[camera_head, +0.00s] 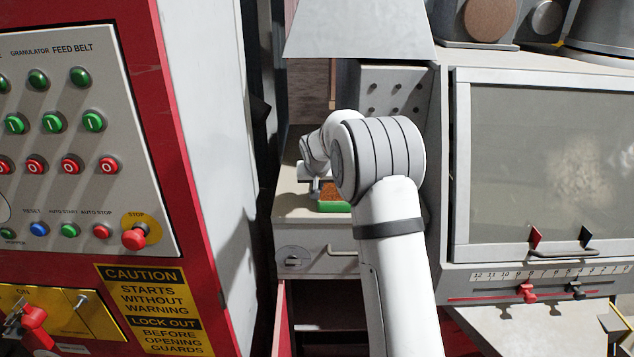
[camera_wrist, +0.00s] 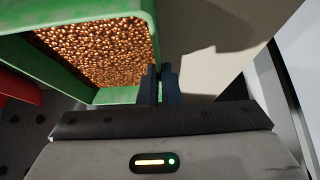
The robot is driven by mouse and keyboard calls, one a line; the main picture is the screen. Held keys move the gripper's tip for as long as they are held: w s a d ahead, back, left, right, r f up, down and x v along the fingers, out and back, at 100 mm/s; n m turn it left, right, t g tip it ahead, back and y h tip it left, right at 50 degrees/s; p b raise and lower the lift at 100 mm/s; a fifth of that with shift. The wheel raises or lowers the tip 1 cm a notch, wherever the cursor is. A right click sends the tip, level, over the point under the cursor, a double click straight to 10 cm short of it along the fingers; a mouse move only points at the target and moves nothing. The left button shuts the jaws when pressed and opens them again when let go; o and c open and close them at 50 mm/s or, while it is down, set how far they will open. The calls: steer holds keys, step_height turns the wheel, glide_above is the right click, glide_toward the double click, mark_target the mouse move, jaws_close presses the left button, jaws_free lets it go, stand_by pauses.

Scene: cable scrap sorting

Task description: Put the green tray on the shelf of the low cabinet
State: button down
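The green tray (camera_head: 336,207) sits on the top of the low cabinet (camera_head: 300,213), mostly hidden behind my arm in the head view. In the wrist view the tray (camera_wrist: 149,30) fills the upper left and holds copper granules. My gripper (camera_wrist: 162,85) is at the tray's right wall near a corner, its fingers close together and apparently closed on that wall. In the head view my gripper (camera_head: 313,188) shows small beside the tray. The cabinet's shelf opening (camera_head: 325,298) is below the drawer front; it is dark and partly hidden by my arm.
A metal hood (camera_head: 358,30) hangs above the cabinet top. A red-edged control panel (camera_head: 90,130) stands close on the left. A windowed machine (camera_head: 550,170) stands on the right. A red panel (camera_head: 280,318) borders the opening's left. The drawer has a handle (camera_head: 342,250).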

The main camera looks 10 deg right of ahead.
steer(key=shift+r, duration=0.15)
steer(key=c, duration=2)
jaws_free()
steer(key=shift+f, duration=0.2)
steer(key=o, duration=0.4)
steer(key=shift+c, duration=0.2)
steer(key=shift+r, duration=0.15)
